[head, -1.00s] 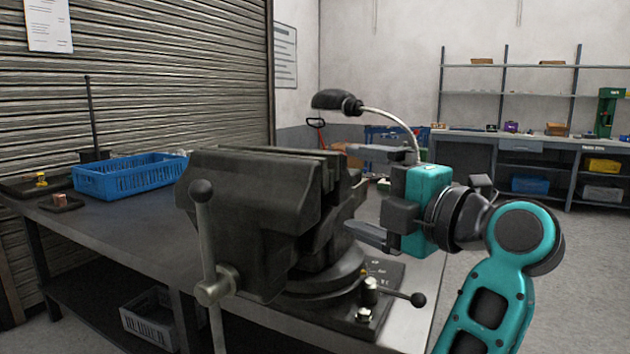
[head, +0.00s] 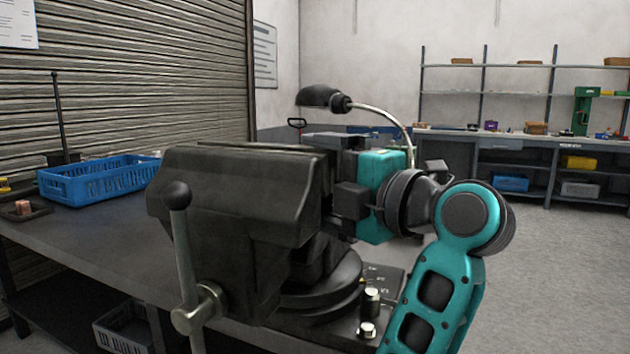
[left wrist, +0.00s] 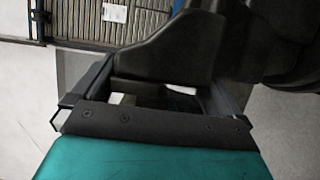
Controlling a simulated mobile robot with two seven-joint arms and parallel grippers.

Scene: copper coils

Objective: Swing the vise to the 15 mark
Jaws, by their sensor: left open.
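The dark vise (head: 235,200) stands on the workbench (head: 100,237), its handle bar (head: 183,255) hanging in front. It sits on a round swivel base (head: 325,285). A dark plate (head: 385,278) with small pale markings lies beside the base; I cannot read the marks. My left gripper (left wrist: 155,95), with a teal body, is at the right side of the vise in the head view. Its fingers are spread apart, with a dark vise part (left wrist: 165,50) between and beyond them in the left wrist view. The vise and gripper body largely hide the fingertips in the head view; contact is unclear.
A blue crate (head: 100,182) and a small tray (head: 22,212) sit on the bench at left. A curved lamp (head: 322,97) rises behind the vise. A grey crate (head: 122,332) is below the bench. Open floor (head: 560,270) lies at right.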

